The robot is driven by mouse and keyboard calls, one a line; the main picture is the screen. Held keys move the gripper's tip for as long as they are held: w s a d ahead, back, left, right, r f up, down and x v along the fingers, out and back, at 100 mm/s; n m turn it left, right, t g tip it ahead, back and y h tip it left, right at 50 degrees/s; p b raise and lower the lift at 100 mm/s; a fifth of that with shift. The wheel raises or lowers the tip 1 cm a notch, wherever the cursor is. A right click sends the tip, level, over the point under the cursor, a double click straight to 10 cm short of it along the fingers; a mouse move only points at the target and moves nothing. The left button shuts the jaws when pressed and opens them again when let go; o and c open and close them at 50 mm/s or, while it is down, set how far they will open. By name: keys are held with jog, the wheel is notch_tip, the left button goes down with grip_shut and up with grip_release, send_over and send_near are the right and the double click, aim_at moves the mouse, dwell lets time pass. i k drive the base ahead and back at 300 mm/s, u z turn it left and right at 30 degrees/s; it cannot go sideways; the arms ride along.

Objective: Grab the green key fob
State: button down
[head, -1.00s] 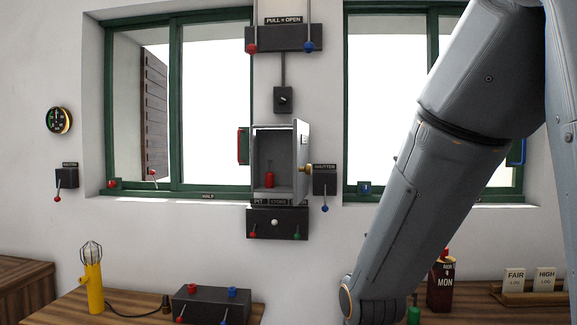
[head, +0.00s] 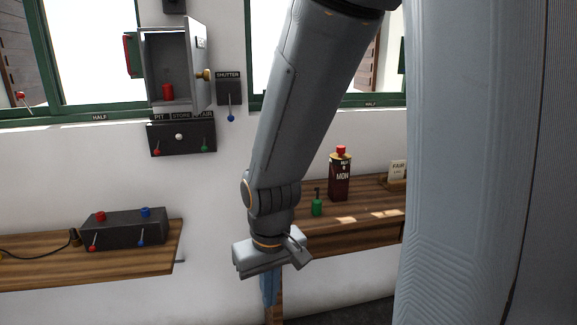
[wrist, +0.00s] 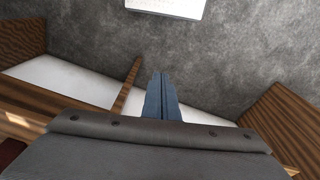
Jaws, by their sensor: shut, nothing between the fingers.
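The green key fob (head: 317,207) stands upright on the right wooden bench, near its left end, with a dark thin top. My gripper (head: 270,292) hangs to the left of that bench, below the level of its top, with fingers pointing down. The gripper is apart from the fob. In the wrist view its blue fingers (wrist: 161,97) are pressed together with nothing between them. The fob does not show in the wrist view.
The right wooden bench (head: 362,216) also bears a dark red MON bottle (head: 340,176). A left bench (head: 60,268) carries a black lever box (head: 122,229). An open wall cabinet (head: 150,75) holds a red item (head: 168,92).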

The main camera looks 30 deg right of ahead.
aim_at(316, 203)
jog(key=k, duration=0.6)
jog(key=z, duration=0.85)
jog(key=i, duration=1.45)
jog(key=u, duration=0.9)
